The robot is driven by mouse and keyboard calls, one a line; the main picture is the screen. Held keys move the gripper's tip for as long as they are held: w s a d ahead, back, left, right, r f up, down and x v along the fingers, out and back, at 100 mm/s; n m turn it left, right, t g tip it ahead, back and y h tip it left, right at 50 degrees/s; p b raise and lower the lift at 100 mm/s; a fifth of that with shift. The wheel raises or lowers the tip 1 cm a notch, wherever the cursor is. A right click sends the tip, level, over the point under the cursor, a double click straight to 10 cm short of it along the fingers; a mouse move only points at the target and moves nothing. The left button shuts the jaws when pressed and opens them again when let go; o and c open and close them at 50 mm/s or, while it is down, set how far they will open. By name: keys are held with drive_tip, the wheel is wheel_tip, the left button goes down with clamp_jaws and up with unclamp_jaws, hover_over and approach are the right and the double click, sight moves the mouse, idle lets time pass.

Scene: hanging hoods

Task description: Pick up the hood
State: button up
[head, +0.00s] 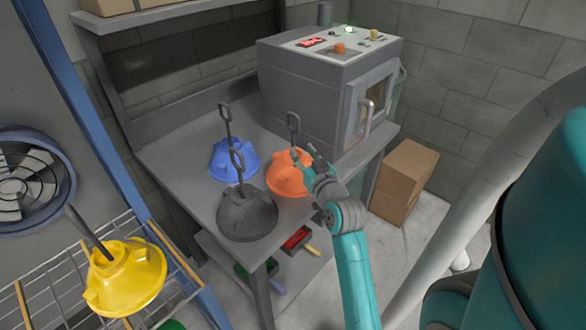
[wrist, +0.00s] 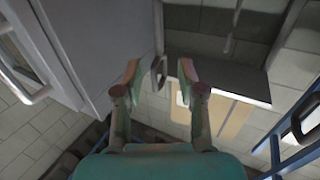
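The orange hood (head: 285,179) stands on the grey table, with its upright metal rod and loop (head: 293,122) above it. The blue hood (head: 232,165) stands behind it to the left. The dark grey hood (head: 246,219) is at the table's front left. A yellow hood (head: 124,281) is on the wire rack at the lower left. My gripper (head: 312,160) is just right of the orange hood, partly overlapping it. In the wrist view my gripper (wrist: 159,70) is open, with a metal loop (wrist: 159,74) seen between its fingertips; contact cannot be told.
A grey oven-like machine (head: 318,97) with a door handle fills the table's back right. Cardboard boxes (head: 405,170) stand on the floor at right. A lower shelf (head: 319,262) holds red and green items. A fan (head: 22,183) and blue rack posts are at left.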

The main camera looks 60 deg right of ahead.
sight(293, 138)
drive_tip(key=shift+f+x, duration=0.15)
drive_tip(key=shift+x, duration=2)
drive_tip(key=shift+f+x, duration=0.1)
drive_tip(key=shift+x, duration=2.05)
drive_tip(key=shift+s+d, duration=0.1)
clamp_jaws()
